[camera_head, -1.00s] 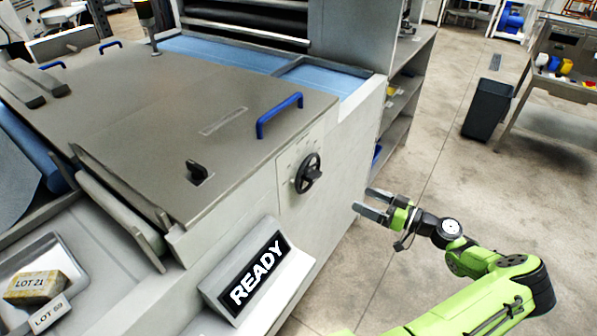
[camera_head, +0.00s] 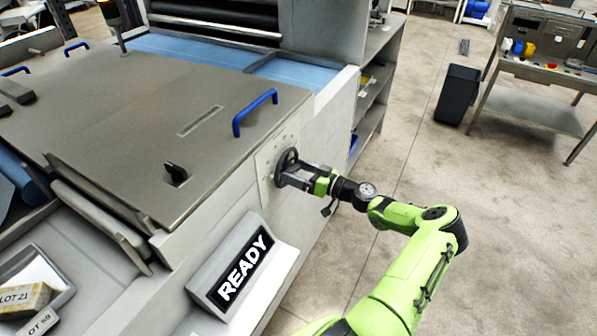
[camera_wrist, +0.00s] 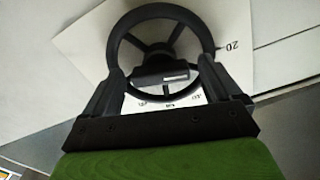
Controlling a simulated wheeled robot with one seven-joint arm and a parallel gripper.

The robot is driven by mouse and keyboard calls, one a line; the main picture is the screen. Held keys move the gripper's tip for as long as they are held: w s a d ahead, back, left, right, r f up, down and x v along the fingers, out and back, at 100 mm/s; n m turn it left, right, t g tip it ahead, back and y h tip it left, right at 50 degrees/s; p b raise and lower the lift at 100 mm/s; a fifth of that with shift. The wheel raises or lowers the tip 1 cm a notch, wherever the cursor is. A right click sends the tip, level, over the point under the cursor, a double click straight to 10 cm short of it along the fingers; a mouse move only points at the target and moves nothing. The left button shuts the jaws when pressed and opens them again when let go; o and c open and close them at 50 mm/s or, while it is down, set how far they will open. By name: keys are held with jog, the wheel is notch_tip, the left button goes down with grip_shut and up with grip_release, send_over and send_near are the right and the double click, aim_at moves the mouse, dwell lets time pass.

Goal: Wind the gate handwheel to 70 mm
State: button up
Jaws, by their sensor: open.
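The gate handwheel (camera_head: 286,163) is a black spoked wheel on the machine's pale side panel, partly hidden by my gripper in the head view. In the wrist view the handwheel (camera_wrist: 160,22) fills the upper middle, with a dark hub handle across it. A white scale plate (camera_wrist: 85,40) behind it shows "20" at right and more marks below, partly covered. My gripper (camera_head: 291,178) is open at the wheel. In the wrist view its fingers (camera_wrist: 162,85) stand on either side of the wheel's lower rim. I cannot tell whether they touch it.
A tilted display (camera_head: 242,268) reading "READY" sits below the wheel. Open shelves (camera_head: 378,85) stand behind; the floor to the right is clear up to a dark bin (camera_head: 457,95).

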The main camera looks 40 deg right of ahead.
jog(key=c, duration=1.1)
jog(key=shift+o, duration=0.2)
